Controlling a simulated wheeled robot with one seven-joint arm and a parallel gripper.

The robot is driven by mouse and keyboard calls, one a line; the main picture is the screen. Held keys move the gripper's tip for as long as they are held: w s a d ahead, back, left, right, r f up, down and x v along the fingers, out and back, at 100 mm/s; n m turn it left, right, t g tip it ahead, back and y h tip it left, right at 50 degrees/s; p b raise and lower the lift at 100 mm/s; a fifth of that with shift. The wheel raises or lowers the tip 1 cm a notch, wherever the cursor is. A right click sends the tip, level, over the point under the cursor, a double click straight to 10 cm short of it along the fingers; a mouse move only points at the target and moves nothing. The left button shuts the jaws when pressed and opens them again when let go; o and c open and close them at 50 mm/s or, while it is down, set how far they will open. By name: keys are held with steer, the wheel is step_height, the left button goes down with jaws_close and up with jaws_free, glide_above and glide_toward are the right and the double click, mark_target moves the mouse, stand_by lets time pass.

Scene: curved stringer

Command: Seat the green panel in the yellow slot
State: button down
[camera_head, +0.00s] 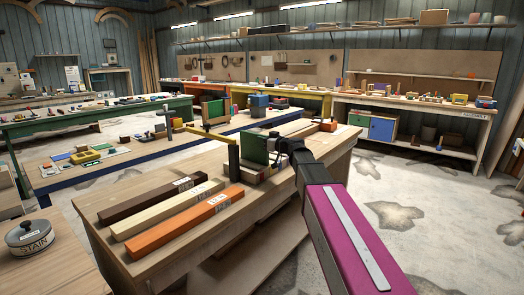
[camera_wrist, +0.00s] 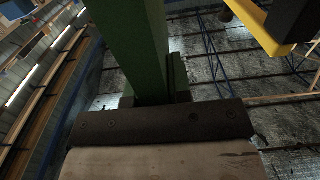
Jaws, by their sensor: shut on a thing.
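My gripper (camera_head: 276,143) is at the far side of the near workbench and is shut on the green panel (camera_head: 254,148). The panel stands roughly upright there, and its lower part is partly hidden by small blocks and my gripper. In the wrist view the green panel (camera_wrist: 135,45) runs up from behind a dark screwed bar. A yellow piece (camera_wrist: 262,30) shows at the upper right of the wrist view, apart from the panel. I cannot tell whether the panel touches any slot.
Dark (camera_head: 152,199), pale (camera_head: 166,209) and orange (camera_head: 186,222) labelled bars lie on the near bench (camera_head: 95,208). A stain can (camera_head: 29,237) sits at lower left. Floor at right is open.

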steer(key=shift+f, duration=2)
steer(key=c, duration=1.1)
jaws_free()
steer(key=shift+o, duration=0.2)
steer(key=shift+s+d, duration=0.15)
steer(key=shift+d, duration=0.05)
steer(key=v, duration=1.1)
steer(key=shift+s+d, duration=0.2)
